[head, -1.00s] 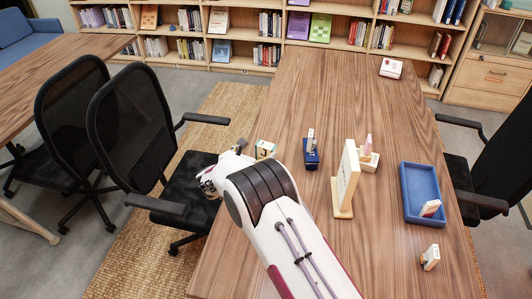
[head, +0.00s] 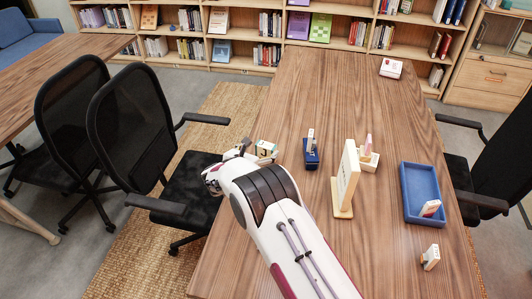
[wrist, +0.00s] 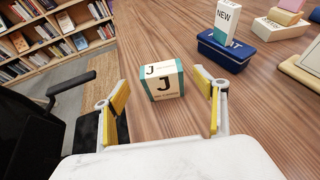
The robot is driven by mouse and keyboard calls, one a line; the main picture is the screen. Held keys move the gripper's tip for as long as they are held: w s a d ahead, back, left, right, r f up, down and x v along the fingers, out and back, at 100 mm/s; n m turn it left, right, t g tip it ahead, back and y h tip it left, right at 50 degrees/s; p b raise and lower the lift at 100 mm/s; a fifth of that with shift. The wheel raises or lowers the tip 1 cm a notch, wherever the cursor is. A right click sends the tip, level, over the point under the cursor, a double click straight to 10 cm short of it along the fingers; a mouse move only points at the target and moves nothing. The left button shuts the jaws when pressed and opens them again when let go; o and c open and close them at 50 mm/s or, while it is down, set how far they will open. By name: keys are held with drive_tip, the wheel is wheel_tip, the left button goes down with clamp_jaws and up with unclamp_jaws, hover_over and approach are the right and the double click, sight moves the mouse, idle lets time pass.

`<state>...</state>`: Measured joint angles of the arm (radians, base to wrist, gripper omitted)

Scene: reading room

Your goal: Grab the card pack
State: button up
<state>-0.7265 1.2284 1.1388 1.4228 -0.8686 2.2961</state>
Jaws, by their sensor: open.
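A cream box with teal sides (wrist: 165,88), marked with a black J, stands on the table in the wrist view. It also shows in the head view (head: 266,149). My gripper (wrist: 166,108) is open, with its yellow pads wide apart. The box lies ahead of the fingers, roughly centred in the gap, and nothing is held. Similar small packs lie in a blue tray (head: 408,199) and stand on the bare table (head: 430,257). No label readable to me says which is the card pack.
A white sign on a wooden stand (head: 346,180) and a wooden box with a pink-topped item (head: 368,160) stand right of the blue box. A white box (head: 390,68) is at the far end. Black chairs (head: 135,130) flank the table.

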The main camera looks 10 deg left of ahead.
sight(265, 147)
drive_tip(key=shift+w, duration=0.15)
drive_tip(key=shift+x, duration=2.5)
drive_tip(key=shift+d+r, duration=0.15)
drive_tip(key=shift+c, duration=0.5)
drive_tip(key=c, duration=1.1)
